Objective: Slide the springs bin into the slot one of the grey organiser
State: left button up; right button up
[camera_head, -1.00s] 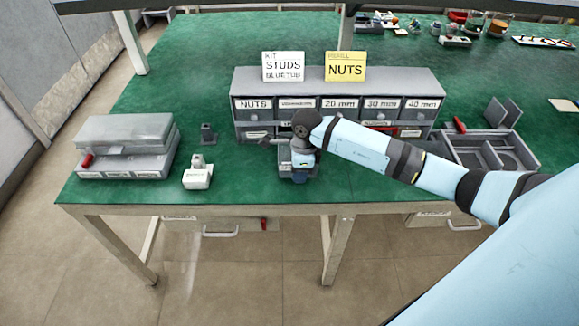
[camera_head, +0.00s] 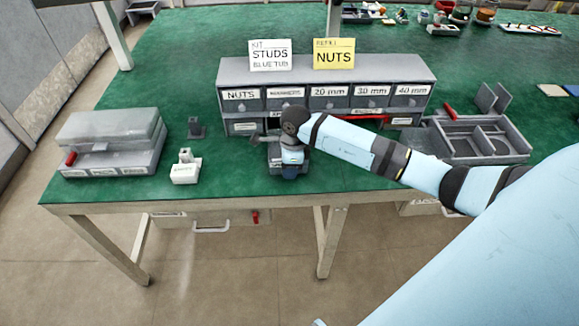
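The grey organiser (camera_head: 243,76) stands at the back middle of the green bench, with a row of labelled drawers, such as NUTS, 20 mm, 30 mm and 40 mm, above a lower row. My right arm crosses in front of it and hides much of the lower row. A small grey bin (camera_head: 276,167) is on or just above the bench in front of the organiser, under my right wrist. Its label is too small to read. My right gripper (camera_head: 290,161) is at this bin. Its fingers are hidden, so its grip does not show. My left gripper is out of view.
A grey lidded case (camera_head: 110,128) and a white labelled block (camera_head: 185,172) stand at the left. A dark small block (camera_head: 195,128) is behind it. A divided grey tray (camera_head: 515,143) lies at the right. STUDS (camera_head: 269,55) and NUTS (camera_head: 333,54) cards stand atop the organiser.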

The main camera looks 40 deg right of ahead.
jog(key=o, duration=0.5)
jog(key=shift+c, duration=0.2)
notch_tip(320, 180, up, 14)
jog(key=d, duration=0.1)
jog(key=shift+d+f, duration=0.15)
jog(key=shift+d, duration=0.15)
